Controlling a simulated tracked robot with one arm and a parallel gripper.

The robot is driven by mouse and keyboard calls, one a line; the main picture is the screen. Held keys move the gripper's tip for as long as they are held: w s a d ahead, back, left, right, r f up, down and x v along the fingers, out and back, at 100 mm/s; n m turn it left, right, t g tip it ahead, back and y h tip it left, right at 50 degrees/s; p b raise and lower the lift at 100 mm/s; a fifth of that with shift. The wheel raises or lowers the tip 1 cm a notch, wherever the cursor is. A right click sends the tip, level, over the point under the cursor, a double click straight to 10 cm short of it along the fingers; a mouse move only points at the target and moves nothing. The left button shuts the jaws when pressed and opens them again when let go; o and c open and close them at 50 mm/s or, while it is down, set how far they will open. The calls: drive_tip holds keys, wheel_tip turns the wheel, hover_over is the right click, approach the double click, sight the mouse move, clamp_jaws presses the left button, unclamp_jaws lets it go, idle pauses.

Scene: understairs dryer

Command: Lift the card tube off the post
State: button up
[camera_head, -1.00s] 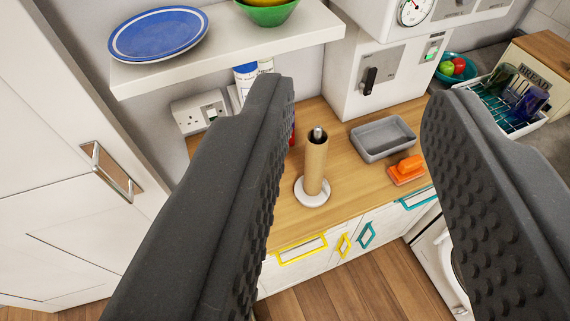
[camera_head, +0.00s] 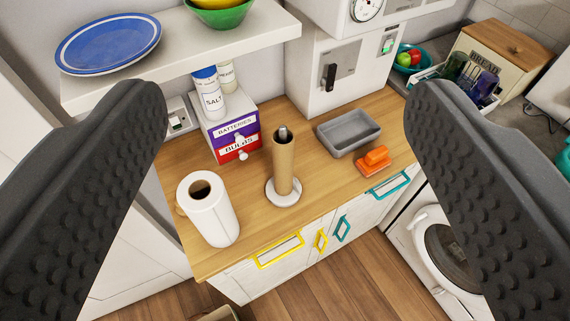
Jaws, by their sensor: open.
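My gripper (camera_head: 286,95) is open wide, with one dark studded finger at each side of the picture. The tube shows between the fingers, farther off, and neither finger touches it.
A white paper roll (camera_head: 209,210) stands left of the tube. Behind are small labelled drawers (camera_head: 233,137) with a salt container (camera_head: 209,95) on top. A shelf (camera_head: 190,57) overhangs the back left.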

drive_tip(key=w+a+f+b, duration=0.2)
drive_tip(key=w+f+b, duration=0.1)
drive_tip(key=w+f, duration=0.85)
drive_tip(key=m+t+b, duration=0.1)
drive_tip(key=t+b, duration=0.1)
drive_tip(key=b, duration=0.2)
approach(282, 170)
wheel_tip(282, 170, up, 11)
drive_tip(key=s+a, duration=0.1)
drive_tip(key=a, duration=0.1)
wheel_tip(282, 170, down, 12)
drive_tip(key=d+h+b, duration=0.1)
drive_tip(key=b, duration=0.2)
drive_tip(key=shift+t, duration=0.3)
drive_tip(key=w, duration=0.8)
drive_tip(key=shift+w+d, duration=0.1)
drive_tip(key=shift+d, duration=0.25)
drive_tip(key=shift+w+d+r+b, duration=0.15)
drive_tip(key=shift+w+b, duration=0.25)
drive_tip(key=shift+w, duration=0.9)
drive_tip(key=shift+w+d+r+b, duration=0.15)
drive_tip(key=shift+w+b, duration=0.2)
drive_tip(key=shift+w, duration=1)
drive_tip(key=c, duration=1)
